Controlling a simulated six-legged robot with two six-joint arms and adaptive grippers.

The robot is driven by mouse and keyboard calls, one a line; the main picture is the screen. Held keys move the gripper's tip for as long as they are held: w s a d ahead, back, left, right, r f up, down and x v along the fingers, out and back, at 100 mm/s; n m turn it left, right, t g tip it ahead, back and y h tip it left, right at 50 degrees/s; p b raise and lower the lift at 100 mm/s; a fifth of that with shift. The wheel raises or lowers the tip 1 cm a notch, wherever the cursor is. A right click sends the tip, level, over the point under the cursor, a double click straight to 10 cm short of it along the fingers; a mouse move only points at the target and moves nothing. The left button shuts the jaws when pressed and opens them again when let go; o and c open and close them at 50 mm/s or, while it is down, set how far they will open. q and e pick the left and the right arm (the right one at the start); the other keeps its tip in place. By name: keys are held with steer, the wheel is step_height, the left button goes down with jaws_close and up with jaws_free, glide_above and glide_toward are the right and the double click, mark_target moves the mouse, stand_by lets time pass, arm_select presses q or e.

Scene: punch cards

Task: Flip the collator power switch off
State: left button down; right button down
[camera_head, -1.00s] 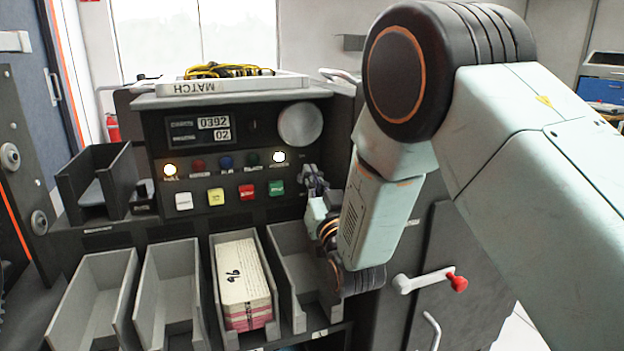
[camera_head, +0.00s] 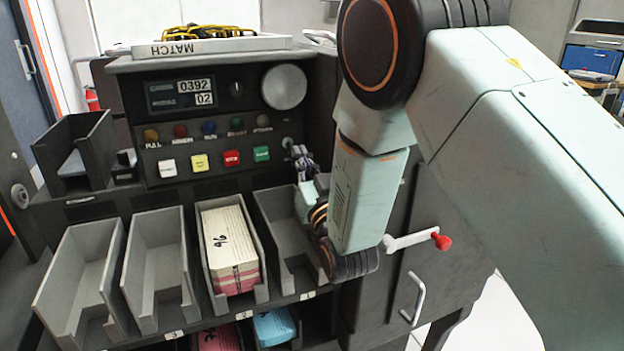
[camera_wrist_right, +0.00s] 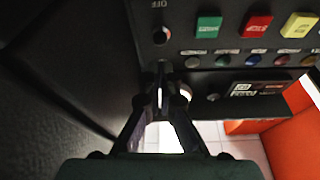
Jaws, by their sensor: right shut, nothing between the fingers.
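The collator (camera_head: 320,90) is a dark machine with a front control panel. Its power switch (camera_head: 287,143) sits at the panel's right end. In the right wrist view the round switch (camera_wrist_right: 161,36) lies just beyond the fingertips, beside the printed word OFF. My right gripper (camera_head: 298,153) is shut and empty, right at the switch; whether it touches is unclear. Its fingers (camera_wrist_right: 161,75) come together in the wrist view. The lever's exact tilt is hard to see. The power lamp (camera_head: 262,121) is dark. My left gripper is not in view.
White, yellow, red and green buttons (camera_head: 231,158) sit left of the switch. Below are open card bins (camera_head: 82,270), one holding a card stack (camera_head: 229,240). A red-knobbed crank (camera_head: 440,242) sticks out at right. A MATCH tray (camera_head: 215,45) lies on top.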

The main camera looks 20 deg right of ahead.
steer(key=v, duration=1)
steer(key=shift+w, duration=0.1)
